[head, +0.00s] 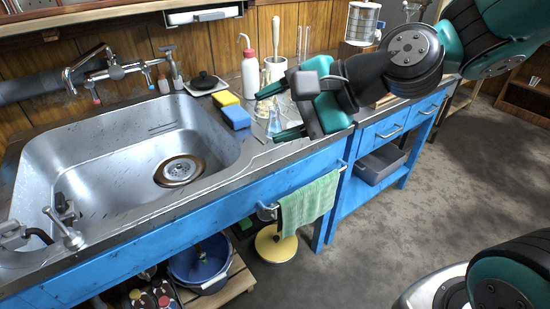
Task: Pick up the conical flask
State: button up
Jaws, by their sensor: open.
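The conical flask (274,124) is a small clear glass vessel standing on the counter to the right of the sink. My gripper (268,114) reaches in from the right with its two green fingers spread apart. The flask shows between the fingers, and I cannot tell whether either finger touches it. The gripper body hides the counter to the right of the flask.
A blue sponge (236,117) and a yellow sponge (225,98) lie left of the gripper. The steel sink (120,190) opens to the left. A green towel (308,203) hangs in front.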

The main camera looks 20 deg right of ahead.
jog(key=w+d+f+m+t+b, duration=0.5)
jog(key=w+f+m+t+b, duration=0.15)
jog(key=f+m+b, duration=0.4)
jog(key=m+t+h+p, duration=0.1)
jog(key=m+t+h, duration=0.25)
jog(key=m, duration=0.75)
send_near(277, 112)
jog(key=p+x, duration=0.4)
jog(key=p, duration=0.1)
jog(key=r+p+x, duration=0.1)
jog(key=p+x, duration=0.1)
jog(key=shift+w+a, duration=0.25)
jog(key=shift+a, duration=0.05)
jog(key=shift+w+a+f+p, duration=0.2)
jog(key=shift+w+f+p, duration=0.05)
jog(key=shift+w+p, duration=0.25)
jog(key=p+x, duration=0.4)
jog(key=shift+w+d+p, duration=0.15)
jog(key=shift+w+p, duration=0.05)
jog(key=shift+p, duration=0.15)
jog(key=shift+w+f, duration=0.25)
jog(key=shift+w, duration=0.2)
grip_shut()
